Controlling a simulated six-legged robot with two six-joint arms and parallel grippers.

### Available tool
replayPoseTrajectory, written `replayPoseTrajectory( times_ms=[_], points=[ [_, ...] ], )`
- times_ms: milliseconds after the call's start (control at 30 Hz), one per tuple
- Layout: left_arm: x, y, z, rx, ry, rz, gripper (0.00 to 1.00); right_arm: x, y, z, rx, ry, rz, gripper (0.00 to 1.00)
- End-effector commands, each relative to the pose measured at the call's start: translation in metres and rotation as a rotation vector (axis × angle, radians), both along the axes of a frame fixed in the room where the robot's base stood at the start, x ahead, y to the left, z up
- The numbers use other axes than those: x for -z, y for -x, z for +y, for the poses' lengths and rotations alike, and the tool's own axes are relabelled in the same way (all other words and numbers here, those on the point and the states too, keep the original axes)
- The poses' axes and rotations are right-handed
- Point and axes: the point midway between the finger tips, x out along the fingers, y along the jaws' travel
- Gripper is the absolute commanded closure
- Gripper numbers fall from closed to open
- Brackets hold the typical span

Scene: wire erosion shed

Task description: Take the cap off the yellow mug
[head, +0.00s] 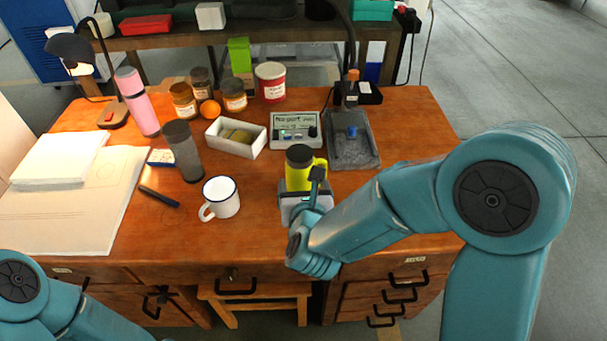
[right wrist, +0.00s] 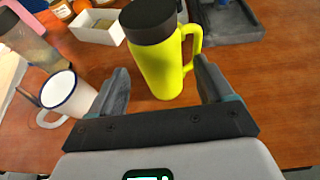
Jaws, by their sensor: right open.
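The yellow mug (head: 298,179) stands upright on the wooden desk, right of the white enamel mug. Its dark cap (head: 299,156) sits on top. In the right wrist view the yellow mug (right wrist: 163,68) shows its handle on the right and the dark cap (right wrist: 148,20) on its top. My right gripper (right wrist: 163,88) is open and empty, its fingers on either side of the lower part of the mug in the picture; I cannot tell whether they touch it. In the head view it hides the mug's base. My left arm shows at the lower left, its gripper out of view.
A white enamel mug (head: 220,198) stands to the left, with a grey tumbler (head: 183,151) behind it. A white box (head: 236,148), a control unit (head: 296,131) and a grey tray (head: 352,153) are behind. The desk's right front is partly covered by my arm.

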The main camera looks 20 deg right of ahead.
Motion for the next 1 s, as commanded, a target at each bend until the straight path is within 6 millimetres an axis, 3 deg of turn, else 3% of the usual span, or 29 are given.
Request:
replayPoseTrajectory(
  times_ms=[267, 500, 800, 833, 1000],
  points=[
    [-0.006, 0.0, 0.0, 0.0, 0.0, 0.0, 0.57, 0.009, -0.026, -0.006, 0.001, 0.001, 0.001, 0.19],
    [-0.015, 0.0, 0.0, 0.0, 0.0, 0.0, 0.57, 0.022, -0.062, -0.013, 0.002, 0.001, 0.0, 0.19],
    [-0.015, 0.0, 0.0, 0.0, 0.0, 0.0, 0.57, 0.025, -0.068, -0.014, -0.001, 0.001, -0.001, 0.19],
    [-0.015, 0.0, 0.0, 0.0, 0.0, 0.0, 0.57, 0.025, -0.068, -0.014, -0.001, 0.001, -0.001, 0.26],
    [-0.015, 0.0, 0.0, 0.0, 0.0, 0.0, 0.57, 0.024, -0.068, -0.014, -0.001, 0.001, -0.004, 0.76]
  ],
)
